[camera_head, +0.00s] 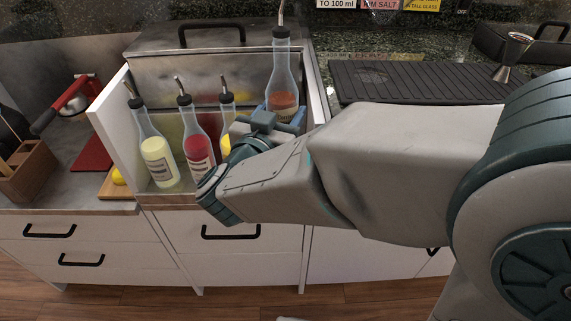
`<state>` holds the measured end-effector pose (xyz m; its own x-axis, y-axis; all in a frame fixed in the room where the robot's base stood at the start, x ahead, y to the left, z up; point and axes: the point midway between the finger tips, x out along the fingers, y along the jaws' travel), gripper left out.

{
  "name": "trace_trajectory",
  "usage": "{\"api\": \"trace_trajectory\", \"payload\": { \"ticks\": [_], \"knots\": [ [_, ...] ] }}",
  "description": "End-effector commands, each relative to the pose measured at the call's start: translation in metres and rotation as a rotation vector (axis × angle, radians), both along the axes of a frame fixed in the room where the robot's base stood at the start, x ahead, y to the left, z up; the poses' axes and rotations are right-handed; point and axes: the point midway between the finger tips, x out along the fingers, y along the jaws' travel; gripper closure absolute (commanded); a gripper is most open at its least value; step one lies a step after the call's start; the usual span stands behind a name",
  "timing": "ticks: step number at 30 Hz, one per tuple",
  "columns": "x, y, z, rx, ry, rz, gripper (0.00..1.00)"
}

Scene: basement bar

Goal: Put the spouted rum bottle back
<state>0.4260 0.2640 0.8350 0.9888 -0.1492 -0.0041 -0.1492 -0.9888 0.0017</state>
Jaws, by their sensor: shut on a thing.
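The spouted rum bottle (283,72) is clear glass with a metal pourer on top and red-brown liquid low inside. It stands about upright at the right end of the bottle bay (104,132), higher in the picture than the other bottles. My gripper (285,110) is at its lower part and shut on it. My wrist and forearm hide the bottle's base and what is below it, so I cannot tell whether it touches the bay's floor.
In the bay, a pale yellow bottle (156,145), a red bottle (196,135) and a partly hidden yellow bottle (227,112) stand left of the rum. A metal lid (190,65) is behind. A black ribbed mat (400,82) bearing a jigger (512,55) lies right.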

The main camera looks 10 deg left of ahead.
Motion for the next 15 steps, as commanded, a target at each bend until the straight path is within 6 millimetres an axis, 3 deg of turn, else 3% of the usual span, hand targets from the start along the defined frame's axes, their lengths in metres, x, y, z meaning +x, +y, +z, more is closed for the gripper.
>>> {"api": "trace_trajectory", "payload": {
  "ticks": [1,6,15],
  "knots": [
    [0.000,0.000,-0.021,-0.002,0.000,-0.001,0.85],
    [0.001,0.000,-0.057,-0.001,-0.001,-0.001,0.85],
    [0.001,-0.002,-0.078,0.001,-0.002,-0.005,0.85]
  ]
}}
